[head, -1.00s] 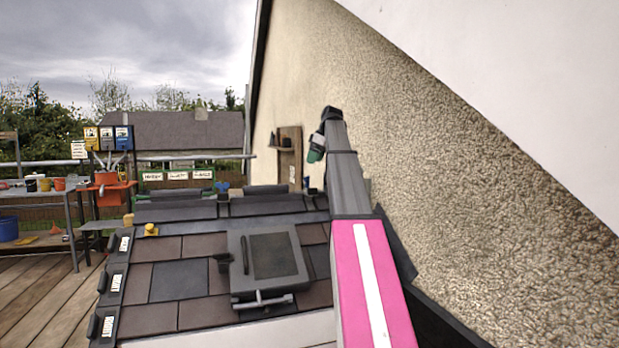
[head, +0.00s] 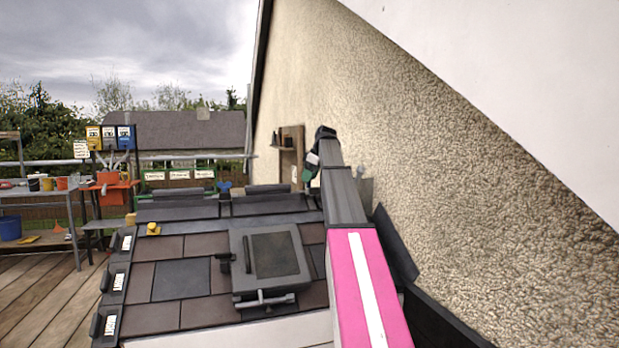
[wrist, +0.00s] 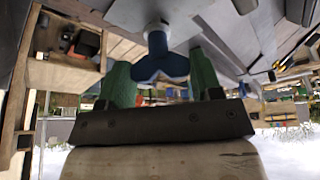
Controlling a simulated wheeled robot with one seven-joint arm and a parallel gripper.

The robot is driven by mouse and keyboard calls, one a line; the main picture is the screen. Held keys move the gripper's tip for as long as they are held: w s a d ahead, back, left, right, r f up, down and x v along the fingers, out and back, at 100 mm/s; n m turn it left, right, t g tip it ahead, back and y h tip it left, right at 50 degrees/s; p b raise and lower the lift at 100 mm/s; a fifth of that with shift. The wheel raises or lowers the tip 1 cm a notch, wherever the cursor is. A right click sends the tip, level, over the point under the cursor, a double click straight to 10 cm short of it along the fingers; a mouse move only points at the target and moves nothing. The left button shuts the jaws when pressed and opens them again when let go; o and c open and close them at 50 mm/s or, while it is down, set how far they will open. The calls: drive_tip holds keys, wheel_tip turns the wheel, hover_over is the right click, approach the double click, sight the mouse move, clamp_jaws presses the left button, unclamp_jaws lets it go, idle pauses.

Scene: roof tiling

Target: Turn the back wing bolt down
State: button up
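A blue wing bolt (wrist: 160,66) on a pale round stem shows in the wrist view, under a grey surface. My gripper (wrist: 161,62) has its two green fingers apart, one on each side of the wings. The wing tips look very near the fingers; I cannot tell whether they touch. In the head view my gripper (head: 308,172) is at the far end of my arm, beside the wall and above the ridge's right end. A blue wing-shaped piece (head: 223,186) stands behind the ridge, left of my gripper; I cannot tell whether it is the same bolt.
The tiled roof (head: 181,280) carries a roof window (head: 272,262) with a grey frame. Dark ridge pieces (head: 266,205) line its back edge. The rough wall (head: 480,200) rises close along the right. A bench (head: 40,192) with pots stands at the left.

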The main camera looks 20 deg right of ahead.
drive_tip(key=c, duration=0.3)
drive_tip(key=m, duration=0.2)
drive_tip(key=shift+s+m+t+h, duration=0.1)
drive_tip(key=shift+m+t+h, duration=0.3)
drive_tip(key=m+h, duration=0.1)
drive_tip(key=m, duration=0.2)
drive_tip(key=shift+a+t, duration=0.1)
drive_tip(key=shift+t, duration=0.2)
drive_tip(key=m+h, duration=0.2)
drive_tip(key=m, duration=0.3)
drive_tip(key=shift+r, duration=0.1)
drive_tip(key=shift+m+h, duration=0.9)
drive_tip(key=shift+m, duration=1.3)
drive_tip(key=shift+c, duration=0.2)
